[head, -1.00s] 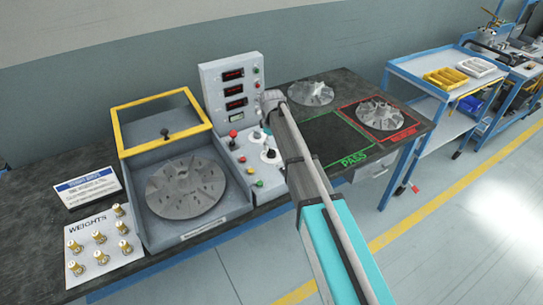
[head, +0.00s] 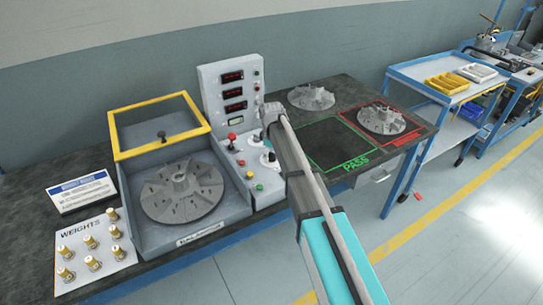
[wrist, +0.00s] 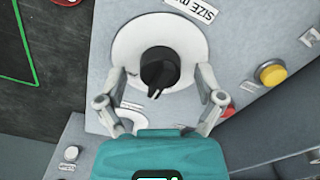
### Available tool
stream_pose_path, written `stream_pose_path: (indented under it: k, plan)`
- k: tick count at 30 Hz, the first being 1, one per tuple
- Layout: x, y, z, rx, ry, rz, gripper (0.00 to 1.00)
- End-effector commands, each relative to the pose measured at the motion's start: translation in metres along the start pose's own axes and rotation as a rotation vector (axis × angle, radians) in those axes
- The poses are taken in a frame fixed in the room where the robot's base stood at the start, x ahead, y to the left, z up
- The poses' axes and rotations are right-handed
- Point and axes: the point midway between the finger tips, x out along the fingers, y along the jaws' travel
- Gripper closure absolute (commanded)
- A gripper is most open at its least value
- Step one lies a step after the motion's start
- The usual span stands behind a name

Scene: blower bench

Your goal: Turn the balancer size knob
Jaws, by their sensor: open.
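The size knob (wrist: 158,70) is black with a white pointer line and sits on a round white dial plate (wrist: 128,45) on the grey balancer panel. A partly cut-off label reading "SIZE" (wrist: 190,12) is beside the dial. My gripper (wrist: 159,74) is open, with one finger on each side of the knob. Gaps show between both fingers and the knob. In the head view, the balancer (head: 228,100) has a grey panel with red displays. A white dial with a dark knob (head: 268,157) shows beside my arm, which hides my fingertips.
A yellow button (wrist: 272,75) is close to my right finger in the wrist view. A red mushroom button (head: 232,137) stands on the panel. Weights (head: 92,243) stand at left.

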Motion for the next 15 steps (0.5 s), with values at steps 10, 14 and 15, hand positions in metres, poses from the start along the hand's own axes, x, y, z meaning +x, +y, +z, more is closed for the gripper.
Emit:
stream_pose_path:
  k: [10,14,15]
  plan:
    - [-0.0001,-0.0002,-0.0002,0.000,0.000,0.000,0.62]
    - [-0.0001,-0.0002,-0.0002,0.000,0.000,0.000,0.86]
    - [-0.0001,-0.0003,-0.0002,0.000,0.000,0.000,0.93]
